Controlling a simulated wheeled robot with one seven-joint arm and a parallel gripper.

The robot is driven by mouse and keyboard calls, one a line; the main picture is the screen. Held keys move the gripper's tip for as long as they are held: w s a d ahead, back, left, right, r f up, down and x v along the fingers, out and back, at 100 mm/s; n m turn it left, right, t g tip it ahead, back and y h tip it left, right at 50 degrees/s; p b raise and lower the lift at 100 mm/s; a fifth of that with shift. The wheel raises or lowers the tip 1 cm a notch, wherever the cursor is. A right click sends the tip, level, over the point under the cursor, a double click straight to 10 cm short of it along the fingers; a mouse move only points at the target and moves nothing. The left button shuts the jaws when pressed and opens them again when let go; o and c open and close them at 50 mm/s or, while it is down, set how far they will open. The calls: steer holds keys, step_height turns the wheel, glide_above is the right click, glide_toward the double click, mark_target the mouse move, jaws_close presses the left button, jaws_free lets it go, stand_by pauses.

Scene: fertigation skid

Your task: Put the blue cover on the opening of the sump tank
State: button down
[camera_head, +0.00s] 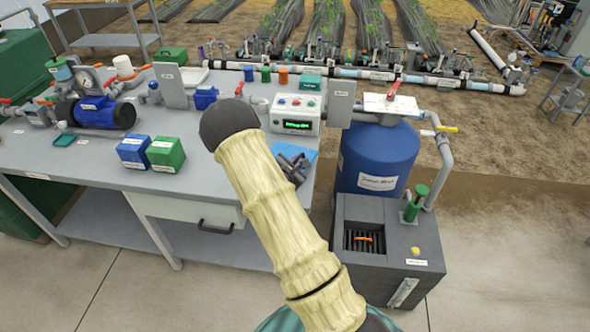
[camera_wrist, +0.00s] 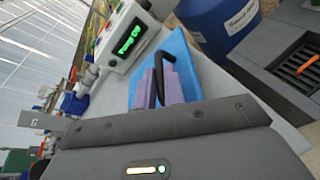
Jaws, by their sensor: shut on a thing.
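The blue cover (camera_wrist: 205,75) is a flat blue plate with a black handle (camera_wrist: 158,72). In the wrist view my gripper (camera_wrist: 165,82) is shut on that handle, a finger on each side. In the head view the cover (camera_head: 308,153) is at the right end of the grey bench, partly hidden by my arm and gripper (camera_head: 292,165). I cannot tell whether it touches the bench top. The dark grey sump tank (camera_head: 345,290) stands on the floor right of the bench. Its square opening (camera_head: 363,241) is uncovered, with dark slats and an orange item (camera_head: 366,239) inside.
A control box (camera_head: 297,113) with a green display stands behind the cover. A blue drum (camera_head: 378,160) rises behind the sump tank. A green-handled valve (camera_head: 416,203) and pipe stand at the tank's right back. Green and blue boxes (camera_head: 165,153) sit left on the bench.

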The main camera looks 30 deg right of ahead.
step_height(320, 180, down, 4)
steer(key=shift+r, duration=0.25)
steer(key=c, duration=1.5)
jaws_free()
steer(key=b+v, duration=0.1)
steer(key=v, duration=1.1)
steer(key=shift+b, duration=0.3)
